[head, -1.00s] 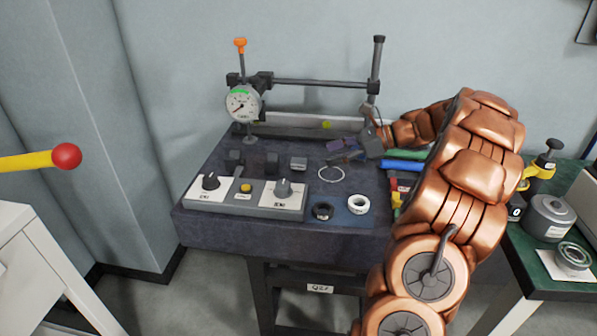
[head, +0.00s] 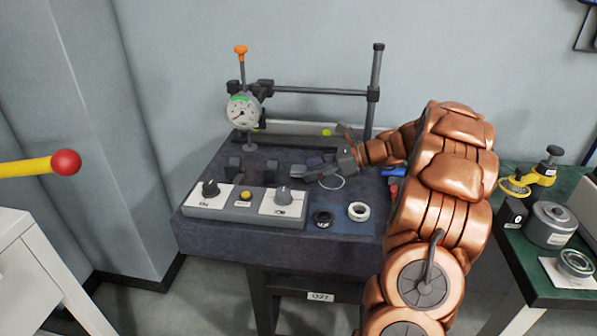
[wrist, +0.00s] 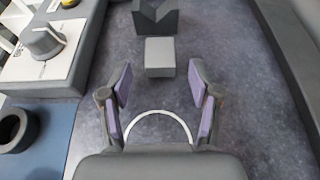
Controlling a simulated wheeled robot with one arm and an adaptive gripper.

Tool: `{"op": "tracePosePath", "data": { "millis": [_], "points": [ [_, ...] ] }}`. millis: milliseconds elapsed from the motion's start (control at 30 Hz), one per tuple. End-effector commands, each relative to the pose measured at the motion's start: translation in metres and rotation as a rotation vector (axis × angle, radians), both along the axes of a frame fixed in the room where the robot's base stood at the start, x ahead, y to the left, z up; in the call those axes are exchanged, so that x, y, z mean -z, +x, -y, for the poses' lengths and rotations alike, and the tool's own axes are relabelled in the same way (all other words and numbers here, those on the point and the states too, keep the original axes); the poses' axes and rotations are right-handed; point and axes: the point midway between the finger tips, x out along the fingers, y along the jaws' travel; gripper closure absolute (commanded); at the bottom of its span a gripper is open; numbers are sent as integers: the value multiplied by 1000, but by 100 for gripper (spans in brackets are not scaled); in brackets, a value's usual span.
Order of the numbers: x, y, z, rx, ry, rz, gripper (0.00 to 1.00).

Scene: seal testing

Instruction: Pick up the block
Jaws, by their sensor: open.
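The small grey block (wrist: 160,55) lies on the dark speckled plate just ahead of my gripper in the wrist view. My gripper (wrist: 160,80) is open, with its purple-lined fingers spread left and right of the block's near end. A gap shows on each side, and nothing is held. In the head view my gripper (head: 306,174) is low over the plate, coming from the right.
A dark V-block (wrist: 155,20) stands just past the block. A thin white ring (wrist: 158,117) lies under my gripper. The knob panel (head: 245,203) is in front and left. A black ring (head: 323,218) and a white ring (head: 358,211) lie near the front edge. The dial gauge (head: 242,111) stands behind.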

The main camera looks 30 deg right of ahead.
Motion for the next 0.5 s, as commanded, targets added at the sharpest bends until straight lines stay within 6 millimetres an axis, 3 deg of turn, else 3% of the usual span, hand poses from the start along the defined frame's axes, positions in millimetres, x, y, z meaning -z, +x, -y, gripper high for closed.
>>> {"op": "tracePosePath", "data": {
  "millis": [167,500],
  "points": [
    [0,0,0,1,0,0,40],
    [0,0,1,1,0,0,75]
  ]
}}
